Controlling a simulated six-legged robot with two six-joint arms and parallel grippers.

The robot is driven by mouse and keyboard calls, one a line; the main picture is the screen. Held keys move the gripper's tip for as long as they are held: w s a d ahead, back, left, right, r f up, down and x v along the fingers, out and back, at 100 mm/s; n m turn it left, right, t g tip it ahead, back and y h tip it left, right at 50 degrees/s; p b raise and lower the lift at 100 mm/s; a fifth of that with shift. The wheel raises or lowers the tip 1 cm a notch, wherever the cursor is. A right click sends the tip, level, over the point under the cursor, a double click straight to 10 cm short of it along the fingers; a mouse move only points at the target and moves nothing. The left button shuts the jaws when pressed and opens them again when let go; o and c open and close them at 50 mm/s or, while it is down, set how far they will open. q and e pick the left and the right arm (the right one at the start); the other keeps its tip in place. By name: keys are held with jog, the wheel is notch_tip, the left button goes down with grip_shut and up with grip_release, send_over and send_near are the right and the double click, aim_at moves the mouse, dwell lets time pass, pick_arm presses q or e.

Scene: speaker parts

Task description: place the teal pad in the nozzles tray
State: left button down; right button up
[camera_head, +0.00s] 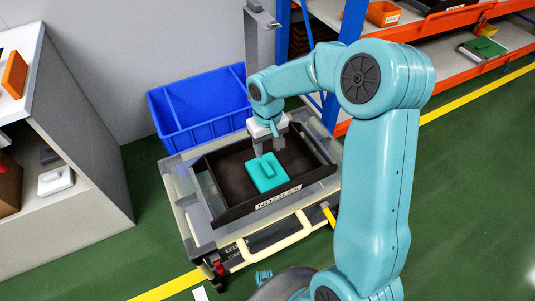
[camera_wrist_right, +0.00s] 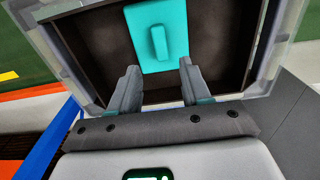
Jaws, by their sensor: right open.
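The teal pad (camera_head: 264,173) is a flat square with a raised grip on top. It lies in the dark nozzles tray (camera_head: 224,198), which bears a "NOZZLES" label on its front and stands on a cart. In the right wrist view the pad (camera_wrist_right: 144,50) shows beyond the fingertips, inside the tray (camera_wrist_right: 229,75). My right gripper (camera_head: 268,146) is just above and behind the pad; in the wrist view its fingers (camera_wrist_right: 160,78) are apart with nothing between them. Whether the fingertips touch the pad cannot be told. My left gripper is not in view.
A blue bin (camera_head: 200,105) stands behind the cart. A grey shelf (camera_head: 75,130) with several parts is at left. An orange-edged rack (camera_head: 455,55) with bins and a green part is at upper right. Green floor is clear at lower left.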

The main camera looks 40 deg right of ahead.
notch_tip(320, 180, up, 4)
jog(key=shift+f, duration=0.25)
dwell(0.5)
